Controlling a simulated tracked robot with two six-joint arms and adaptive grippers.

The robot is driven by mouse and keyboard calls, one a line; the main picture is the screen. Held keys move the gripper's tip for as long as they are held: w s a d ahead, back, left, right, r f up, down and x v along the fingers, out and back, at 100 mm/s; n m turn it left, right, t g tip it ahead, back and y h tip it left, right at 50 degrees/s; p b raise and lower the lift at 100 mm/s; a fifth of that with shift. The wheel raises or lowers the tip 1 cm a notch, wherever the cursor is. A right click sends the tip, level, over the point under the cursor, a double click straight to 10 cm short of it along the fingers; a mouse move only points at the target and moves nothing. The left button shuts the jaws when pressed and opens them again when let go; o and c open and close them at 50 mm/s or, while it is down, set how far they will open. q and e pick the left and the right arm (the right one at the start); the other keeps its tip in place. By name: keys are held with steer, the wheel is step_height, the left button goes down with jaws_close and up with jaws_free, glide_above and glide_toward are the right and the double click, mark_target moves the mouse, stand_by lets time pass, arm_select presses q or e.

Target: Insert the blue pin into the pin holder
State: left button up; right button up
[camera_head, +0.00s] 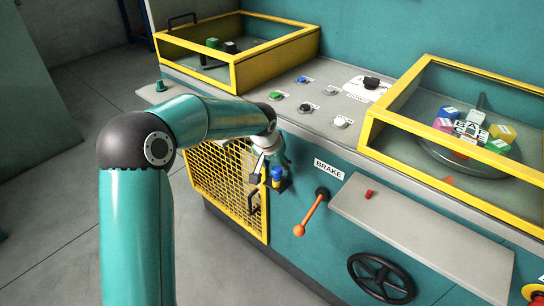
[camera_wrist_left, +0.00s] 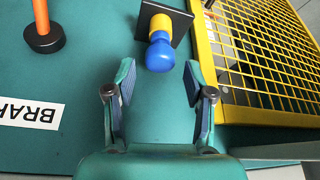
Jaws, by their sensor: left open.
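The blue pin (camera_head: 277,172) shows as a rounded blue head on a yellow part, at a small black plate (camera_head: 283,185) on the teal panel front. In the left wrist view, the blue head (camera_wrist_left: 160,54) faces my camera. The yellow collar (camera_wrist_left: 160,26) sits between it and the black plate (camera_wrist_left: 178,20). I cannot tell whether the yellow part belongs to the pin or the holder. My left gripper (camera_head: 264,168) is beside the pin. In the wrist view its fingers (camera_wrist_left: 155,88) are open and empty, just short of the blue head. My right gripper is not in view.
A yellow mesh door (camera_head: 220,175) with a black handle is left of the pin. The orange brake lever (camera_head: 311,213) is to the right. A grey shelf (camera_head: 430,235) with a red piece (camera_head: 369,194) and a black handwheel (camera_head: 381,278) are farther right.

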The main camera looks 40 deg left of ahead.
mark_target(279, 174)
arm_select(q)
steer(key=shift+x, duration=3.15)
jaws_close()
